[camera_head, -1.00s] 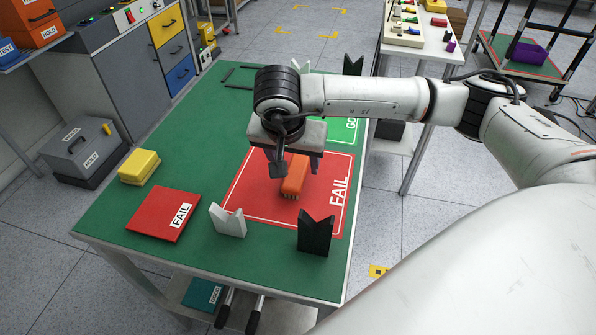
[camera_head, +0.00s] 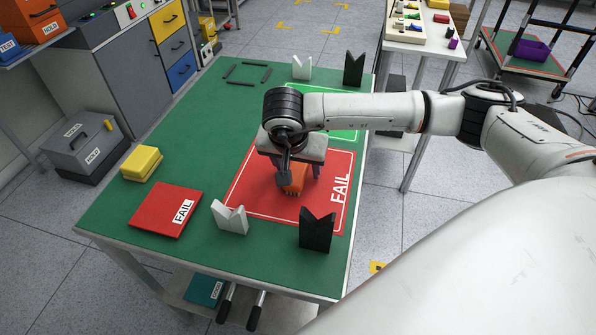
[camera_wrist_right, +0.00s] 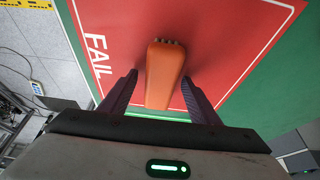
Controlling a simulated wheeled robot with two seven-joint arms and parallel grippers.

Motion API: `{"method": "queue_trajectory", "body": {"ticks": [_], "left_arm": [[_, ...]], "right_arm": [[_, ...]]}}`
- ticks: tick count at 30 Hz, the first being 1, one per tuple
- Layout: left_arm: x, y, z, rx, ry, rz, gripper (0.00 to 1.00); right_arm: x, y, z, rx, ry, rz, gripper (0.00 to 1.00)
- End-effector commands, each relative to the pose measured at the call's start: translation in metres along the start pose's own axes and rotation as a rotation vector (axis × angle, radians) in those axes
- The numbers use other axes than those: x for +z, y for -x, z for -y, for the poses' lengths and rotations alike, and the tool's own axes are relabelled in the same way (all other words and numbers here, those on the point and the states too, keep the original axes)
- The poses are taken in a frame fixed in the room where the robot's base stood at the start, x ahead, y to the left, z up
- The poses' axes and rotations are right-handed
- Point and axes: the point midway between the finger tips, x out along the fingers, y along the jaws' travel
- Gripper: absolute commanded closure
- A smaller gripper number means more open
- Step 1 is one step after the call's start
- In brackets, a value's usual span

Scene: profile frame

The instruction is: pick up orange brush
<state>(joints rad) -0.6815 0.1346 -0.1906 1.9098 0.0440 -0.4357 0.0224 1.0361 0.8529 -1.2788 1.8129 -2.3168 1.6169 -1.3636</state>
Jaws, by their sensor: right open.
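The orange brush (camera_head: 293,180) lies on the red FAIL area (camera_head: 257,191) of the green table. My right gripper (camera_head: 297,177) is over it, and its wrist hides the brush's far part in the head view. In the right wrist view the orange brush (camera_wrist_right: 163,75) lies lengthwise between the two fingers of my right gripper (camera_wrist_right: 159,80). The fingers are open, one on each side, with a gap to the brush on both sides. My left gripper is not in view.
A white V-block (camera_head: 230,217) and a black V-block (camera_head: 317,230) stand near the table's front edge. A red FAIL plate (camera_head: 165,208) and a yellow block (camera_head: 142,164) sit at the left. Another white (camera_head: 302,67) and black (camera_head: 353,69) V-block stand at the back.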

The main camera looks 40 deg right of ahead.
Motion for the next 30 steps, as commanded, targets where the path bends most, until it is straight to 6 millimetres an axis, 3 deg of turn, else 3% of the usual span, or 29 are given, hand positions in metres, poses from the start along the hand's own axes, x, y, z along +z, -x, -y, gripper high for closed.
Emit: {"method": "queue_trajectory", "body": {"ticks": [16,24,30], "left_arm": [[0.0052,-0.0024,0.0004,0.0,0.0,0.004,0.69],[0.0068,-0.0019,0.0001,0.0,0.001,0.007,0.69],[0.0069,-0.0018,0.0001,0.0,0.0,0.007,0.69]], "right_arm": [[0.001,-0.0028,-0.0003,0.001,0.0,0.0,0.44],[0.001,-0.0028,-0.0003,0.001,0.0,0.0,0.88],[0.0007,-0.0026,-0.0003,0.001,-0.001,-0.001,0.89]]}}
